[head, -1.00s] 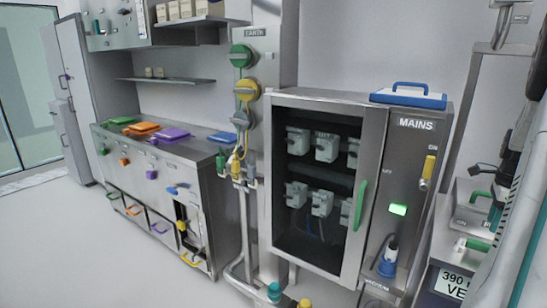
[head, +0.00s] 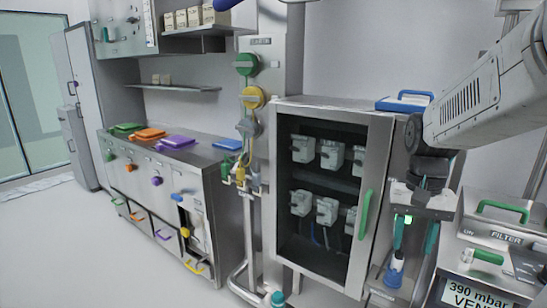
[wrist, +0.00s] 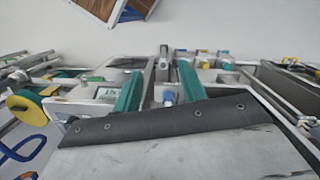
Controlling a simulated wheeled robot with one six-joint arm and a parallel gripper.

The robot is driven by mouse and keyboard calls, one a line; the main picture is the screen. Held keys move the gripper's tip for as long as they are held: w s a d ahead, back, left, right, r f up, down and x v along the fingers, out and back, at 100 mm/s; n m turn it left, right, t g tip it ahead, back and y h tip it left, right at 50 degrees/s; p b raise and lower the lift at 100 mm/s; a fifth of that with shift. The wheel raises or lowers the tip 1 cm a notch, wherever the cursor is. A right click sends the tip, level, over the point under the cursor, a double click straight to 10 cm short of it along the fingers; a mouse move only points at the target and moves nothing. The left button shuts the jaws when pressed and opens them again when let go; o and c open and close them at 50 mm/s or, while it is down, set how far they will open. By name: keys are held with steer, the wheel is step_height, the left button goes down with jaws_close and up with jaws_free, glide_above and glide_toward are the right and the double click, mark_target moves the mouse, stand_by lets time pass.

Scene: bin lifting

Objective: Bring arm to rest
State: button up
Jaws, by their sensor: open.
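My arm (head: 490,90) reaches in from the upper right of the head view and bends down to my gripper (head: 415,237). Whether the gripper touches the panel cannot be told.
The cabinet (head: 370,170) has a green door handle (head: 365,214) and a blue-handled lid (head: 403,103) on top. A filter unit (head: 495,237) with a green handle stands close at right. A counter (head: 170,150) with coloured trays is at left. Floor (head: 60,250) is clear at far left.

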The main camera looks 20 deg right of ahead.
steer(key=s+a+r+n+t, duration=0.1)
steer(key=s+a+n, duration=0.2)
steer(key=a, duration=0.5)
steer(key=s+a+r+n+t, duration=0.1)
steer(key=s+a+n, duration=0.2)
steer(key=a+n, duration=0.2)
steer(key=a, duration=0.3)
steer(key=shift+s+a+r+t+h, duration=0.2)
steer(key=shift+s+r+t+h, duration=0.1)
steer(key=shift+h, duration=0.1)
